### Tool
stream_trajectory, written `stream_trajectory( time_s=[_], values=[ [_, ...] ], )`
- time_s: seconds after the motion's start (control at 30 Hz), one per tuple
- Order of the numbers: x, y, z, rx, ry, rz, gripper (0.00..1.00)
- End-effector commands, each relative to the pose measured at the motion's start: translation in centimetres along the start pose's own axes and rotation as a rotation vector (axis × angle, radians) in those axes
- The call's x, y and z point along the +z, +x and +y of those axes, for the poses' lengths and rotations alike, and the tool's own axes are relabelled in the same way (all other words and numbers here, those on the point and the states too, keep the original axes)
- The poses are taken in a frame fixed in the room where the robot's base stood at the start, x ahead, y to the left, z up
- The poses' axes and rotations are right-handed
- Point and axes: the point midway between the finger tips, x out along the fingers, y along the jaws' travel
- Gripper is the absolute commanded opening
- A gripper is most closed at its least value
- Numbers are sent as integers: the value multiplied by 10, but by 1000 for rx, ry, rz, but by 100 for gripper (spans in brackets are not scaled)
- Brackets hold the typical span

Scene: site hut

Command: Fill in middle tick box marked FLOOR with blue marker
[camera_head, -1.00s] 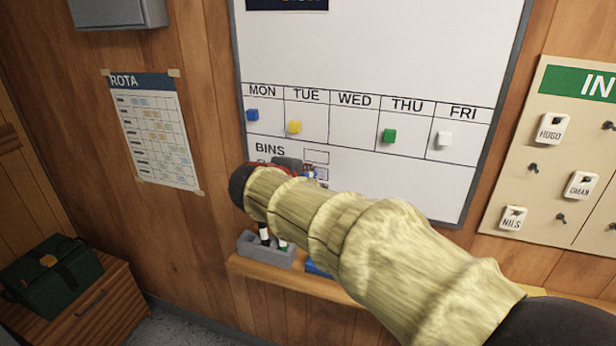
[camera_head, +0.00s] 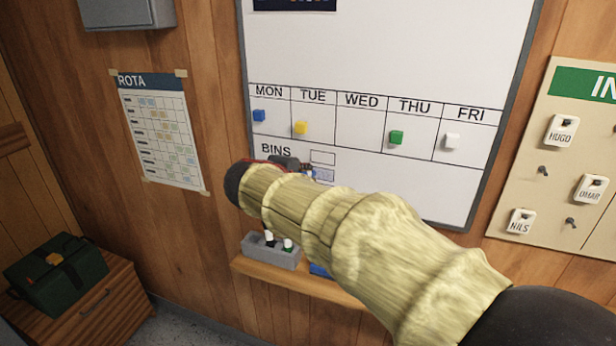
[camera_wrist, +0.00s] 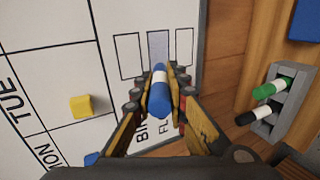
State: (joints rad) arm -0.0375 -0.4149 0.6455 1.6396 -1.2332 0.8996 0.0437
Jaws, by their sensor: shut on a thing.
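My gripper (camera_wrist: 158,80) is shut on the blue marker (camera_wrist: 158,101), which has a blue body and a white band. The marker points at the whiteboard, at the lower end of the middle tick box (camera_wrist: 159,46) in the wrist view. That box has a pale blue-grey tint, unlike the white boxes on either side. The marker hides its tip, so I cannot tell whether it touches the board. The FLOOR label (camera_wrist: 165,133) is partly hidden by the gripper. In the head view my arm covers most of the gripper and the lower labels; the BINS box (camera_head: 322,158) shows.
A grey holder (camera_head: 271,253) with a green and a black marker stands on the wooden ledge (camera_head: 300,281) below the board. Coloured magnets, including a yellow one (camera_wrist: 82,105), sit in the day row. A tag board (camera_head: 545,190) hangs at right.

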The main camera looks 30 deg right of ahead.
Motion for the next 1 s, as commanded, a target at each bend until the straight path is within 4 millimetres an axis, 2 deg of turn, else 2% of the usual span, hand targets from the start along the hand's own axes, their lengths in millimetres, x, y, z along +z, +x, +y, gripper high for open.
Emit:
stream_trajectory(
  time_s=[0.33, 1.0],
  values=[
    [0, -4, -2, 1, 0, 1, 0],
    [0, -58, -28, 1, 0, 2, 0]
  ],
)
